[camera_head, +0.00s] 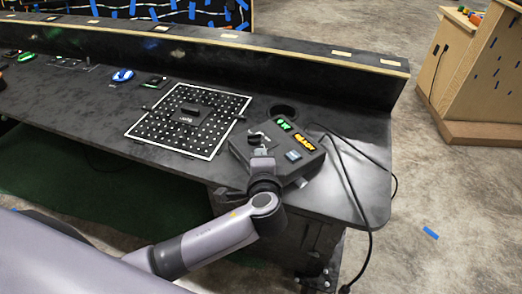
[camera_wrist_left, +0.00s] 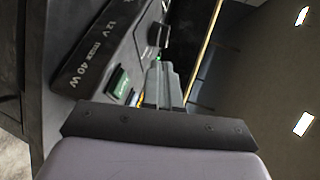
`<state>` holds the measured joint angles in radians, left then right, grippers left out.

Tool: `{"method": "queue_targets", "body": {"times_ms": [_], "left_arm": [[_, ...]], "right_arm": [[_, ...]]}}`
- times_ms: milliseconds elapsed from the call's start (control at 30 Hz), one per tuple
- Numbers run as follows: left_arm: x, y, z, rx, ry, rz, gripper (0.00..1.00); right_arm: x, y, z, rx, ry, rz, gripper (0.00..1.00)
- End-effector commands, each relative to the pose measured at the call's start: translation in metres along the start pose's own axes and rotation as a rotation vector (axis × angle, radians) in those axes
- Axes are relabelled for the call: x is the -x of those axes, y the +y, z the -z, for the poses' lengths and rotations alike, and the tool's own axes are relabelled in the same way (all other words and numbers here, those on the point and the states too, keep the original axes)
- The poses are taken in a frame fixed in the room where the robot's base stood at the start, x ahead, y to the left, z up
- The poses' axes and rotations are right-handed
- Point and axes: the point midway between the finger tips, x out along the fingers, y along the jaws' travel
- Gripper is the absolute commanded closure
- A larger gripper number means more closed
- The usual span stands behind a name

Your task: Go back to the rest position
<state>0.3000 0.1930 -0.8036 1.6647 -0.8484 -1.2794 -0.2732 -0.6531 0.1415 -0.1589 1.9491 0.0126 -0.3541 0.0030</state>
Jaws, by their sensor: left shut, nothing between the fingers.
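My left arm comes in from the lower left in the head view. Its gripper (camera_head: 260,145) is over the near left part of the dark console box (camera_head: 318,165), and I cannot tell whether it touches. The box has a green display, an orange display and a small pale blue-grey square on top. In the left wrist view the gripper fingers (camera_wrist_left: 163,78) are together with nothing between them. A dark surface lettered "12V max 40W" (camera_wrist_left: 92,55) fills the left of that view. My right gripper is in neither view.
The dark table (camera_head: 350,175) carries a perforated board (camera_head: 165,132) with a black block on it, a round hole (camera_head: 283,110) and a blue round button (camera_head: 122,75). A black cable (camera_head: 352,185) hangs over the right edge. A wooden cabinet (camera_head: 470,75) stands at the right.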

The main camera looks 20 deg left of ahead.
Motion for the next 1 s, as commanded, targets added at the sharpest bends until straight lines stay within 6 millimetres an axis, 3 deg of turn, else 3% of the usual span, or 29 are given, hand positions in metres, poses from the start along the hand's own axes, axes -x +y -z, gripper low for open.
{"method": "queue_targets", "body": {"times_ms": [100, 300, 633, 833, 1000], "left_arm": [[0.025, 0.001, 0.001, 0.003, 0.003, -0.003, 1.0], [0.054, 0.001, 0.001, 0.001, 0.002, -0.002, 1.0], [0.065, 0.006, -0.005, 0.028, -0.007, -0.037, 1.0], [0.082, 0.055, -0.05, 0.278, -0.078, -0.324, 1.0], [0.119, 0.101, -0.102, 0.578, -0.193, -0.62, 1.0]], "right_arm": [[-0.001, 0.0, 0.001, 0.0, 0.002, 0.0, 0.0], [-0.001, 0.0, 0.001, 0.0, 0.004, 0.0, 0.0], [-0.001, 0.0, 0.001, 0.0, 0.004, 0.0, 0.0], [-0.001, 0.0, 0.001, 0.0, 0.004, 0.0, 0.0], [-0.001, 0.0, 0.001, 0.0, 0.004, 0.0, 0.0]]}}
